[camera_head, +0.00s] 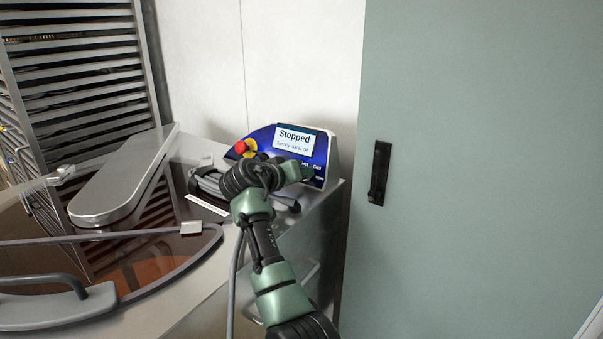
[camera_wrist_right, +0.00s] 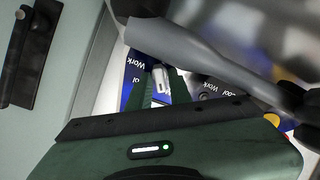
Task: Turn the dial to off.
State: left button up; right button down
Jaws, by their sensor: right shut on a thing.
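The blue control panel (camera_head: 318,150) stands on the machine's back right corner. Its screen (camera_head: 294,140) reads "Stopped" with a smaller line that seems to say to turn the dial to Off. My right gripper (camera_head: 308,172) reaches the panel's lower right part and hides the dial in the head view. In the right wrist view, a light grey dial (camera_wrist_right: 160,75) shows between the fingers of this gripper (camera_wrist_right: 158,90), which is shut on it. Labels "Work" and "Cool" show beside it. Which mark the dial points to is not clear. My left gripper is not in view.
A red stop button (camera_head: 241,147) on yellow sits at the panel's left. Grey hoses lie in front of the panel. A clear lid with a metal arm (camera_head: 120,185) covers the bowl at left. A green door (camera_head: 480,150) with a black handle (camera_head: 380,172) stands at right.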

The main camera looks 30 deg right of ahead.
jog(key=n+p, duration=0.3)
jog(key=p, duration=0.1)
jog(key=n+p, duration=0.3)
jog(key=p, duration=0.1)
jog(key=n+p, duration=0.3)
jog(key=p, duration=0.2)
jog(key=shift+r+n+y, duration=0.3)
jog(key=shift+n+y, duration=0.1)
jog(key=shift+f+n+p, duration=0.25)
jog(key=shift+n+p, duration=0.75)
jog(key=shift+p, duration=0.05)
jog(key=c, duration=1.5)
grip_release()
jog(key=shift+w+a, duration=0.1)
jog(key=shift+a, duration=0.1)
